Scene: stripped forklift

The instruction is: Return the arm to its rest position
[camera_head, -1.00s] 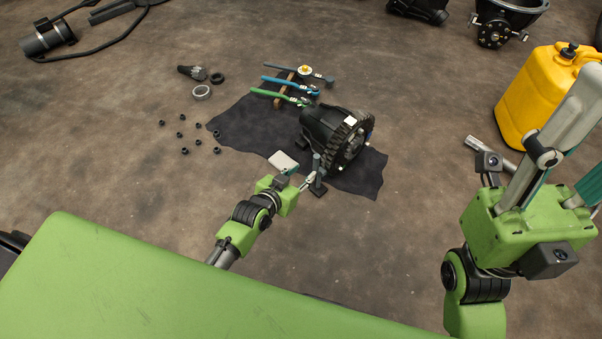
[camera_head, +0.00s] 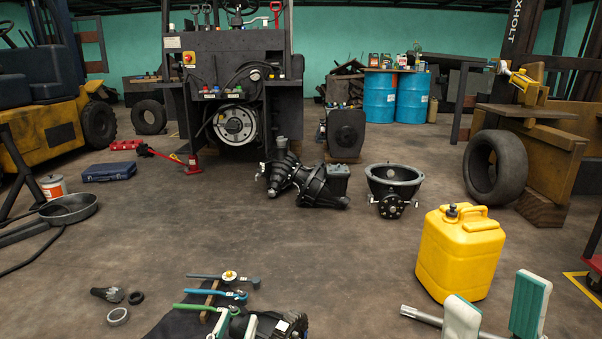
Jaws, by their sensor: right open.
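My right gripper (camera_head: 496,312) is at the bottom right in the head view. Its two pale, teal-backed fingers stand wide apart with nothing between them. My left gripper (camera_head: 236,325) shows only as two small pale fingertips at the bottom edge, apart, over the dark mat (camera_head: 172,326). The rest of both arms is below the picture. A dark toothed gear part (camera_head: 289,327) lies just right of the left fingertips, cut off by the bottom edge.
A yellow jerrycan (camera_head: 460,252) stands just behind my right gripper, with a metal bar (camera_head: 424,316) to its left. A bell-shaped housing (camera_head: 394,185) and the stripped forklift (camera_head: 230,80) are farther back.

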